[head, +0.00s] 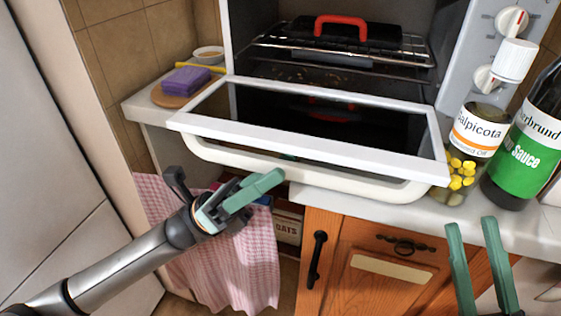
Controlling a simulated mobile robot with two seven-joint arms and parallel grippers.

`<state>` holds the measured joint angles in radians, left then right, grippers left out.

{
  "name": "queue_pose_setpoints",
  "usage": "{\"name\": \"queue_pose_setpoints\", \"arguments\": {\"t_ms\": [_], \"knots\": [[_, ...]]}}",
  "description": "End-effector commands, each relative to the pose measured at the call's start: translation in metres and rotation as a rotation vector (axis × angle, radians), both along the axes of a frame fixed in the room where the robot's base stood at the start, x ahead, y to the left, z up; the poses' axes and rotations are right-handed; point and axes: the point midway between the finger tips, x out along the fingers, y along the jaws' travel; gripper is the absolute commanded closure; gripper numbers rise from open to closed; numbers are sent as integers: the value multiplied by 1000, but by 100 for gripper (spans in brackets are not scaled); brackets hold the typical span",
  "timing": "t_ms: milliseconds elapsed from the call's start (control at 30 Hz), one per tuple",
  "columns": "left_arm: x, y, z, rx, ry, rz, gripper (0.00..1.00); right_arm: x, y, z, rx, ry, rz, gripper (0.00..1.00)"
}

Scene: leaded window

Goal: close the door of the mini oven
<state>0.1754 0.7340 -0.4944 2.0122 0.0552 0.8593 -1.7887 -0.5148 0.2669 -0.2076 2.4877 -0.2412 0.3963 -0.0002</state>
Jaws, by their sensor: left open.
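The mini oven (452,70) stands on the counter with its cavity exposed. Its door (300,133) is folded down and open, a dark glass panel in a white frame. The white door handle (290,172) runs along the door's front edge. My left gripper (270,180) is open just below and in front of the handle, left of its middle; I cannot tell whether it touches the handle.
A wire rack in the oven holds a dark dish with a red handle (341,22). Right of the door stand a jar of yellow contents (470,145) and a dark sauce bottle (525,150). A purple sponge (187,82) lies at left. A checked cloth (225,265) hangs below.

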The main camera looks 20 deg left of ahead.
Motion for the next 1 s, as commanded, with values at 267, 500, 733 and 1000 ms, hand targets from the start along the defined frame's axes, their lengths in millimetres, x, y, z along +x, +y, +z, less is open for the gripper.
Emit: {"name": "queue_pose_setpoints", "arguments": {"t_ms": [267,500,733,1000], "knots": [[2,-11,11,1,1,0,50,6,-1,-6,2,38,-7,68],[2,-11,10,1,1,0,55,6,-1,-7,2,39,-7,68],[2,-11,10,1,1,0,81,6,-1,-7,2,38,-7,68],[2,-11,10,1,1,0,100,6,0,-7,2,37,-6,68]]}}
